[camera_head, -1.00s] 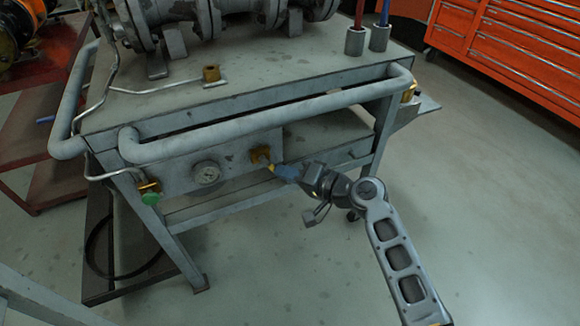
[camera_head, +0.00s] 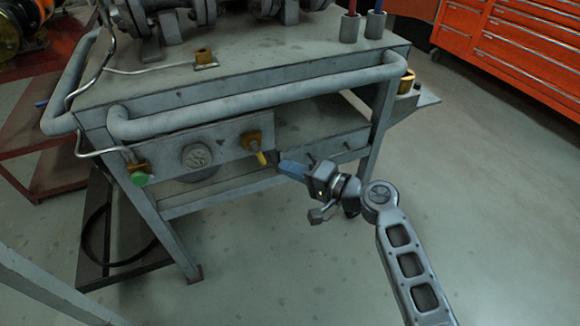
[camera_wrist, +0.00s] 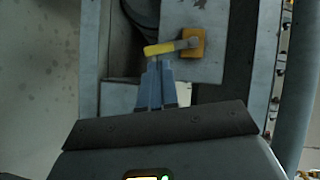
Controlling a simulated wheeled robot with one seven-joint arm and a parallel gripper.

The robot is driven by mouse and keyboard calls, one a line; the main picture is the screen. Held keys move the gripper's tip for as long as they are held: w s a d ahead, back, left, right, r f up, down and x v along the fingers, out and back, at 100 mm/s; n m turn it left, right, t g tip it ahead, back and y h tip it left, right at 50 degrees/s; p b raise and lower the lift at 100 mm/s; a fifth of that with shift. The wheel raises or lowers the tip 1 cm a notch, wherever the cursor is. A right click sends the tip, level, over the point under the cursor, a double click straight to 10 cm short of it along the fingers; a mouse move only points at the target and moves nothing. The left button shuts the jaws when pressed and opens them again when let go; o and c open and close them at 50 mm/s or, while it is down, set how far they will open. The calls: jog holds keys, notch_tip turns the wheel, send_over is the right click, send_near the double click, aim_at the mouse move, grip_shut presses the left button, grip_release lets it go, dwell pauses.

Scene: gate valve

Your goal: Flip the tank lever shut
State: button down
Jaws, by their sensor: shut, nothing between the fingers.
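The tank lever (camera_head: 261,158) is a small yellow handle on a brass valve (camera_head: 251,140), which sits on the grey front panel under the bench top. In the head view it points down and slightly right from the valve. In the wrist view the yellow lever (camera_wrist: 159,49) reaches left from the brass fitting (camera_wrist: 193,43). My gripper (camera_head: 281,166) has blue fingers, shut and empty, just right of the lever with a small gap in the head view. In the wrist view the fingertips (camera_wrist: 158,65) lie just below the lever; contact there cannot be told.
A round gauge (camera_head: 196,156) and a green-knobbed valve (camera_head: 139,177) are on the panel's left. A thick grey rail (camera_head: 250,98) runs above the panel. A lower shelf (camera_head: 215,190) lies beneath. Open floor (camera_head: 480,220) is to the right.

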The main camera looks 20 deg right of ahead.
jog(key=p+v, duration=0.1)
jog(key=v, duration=0.8)
dwell(0.3)
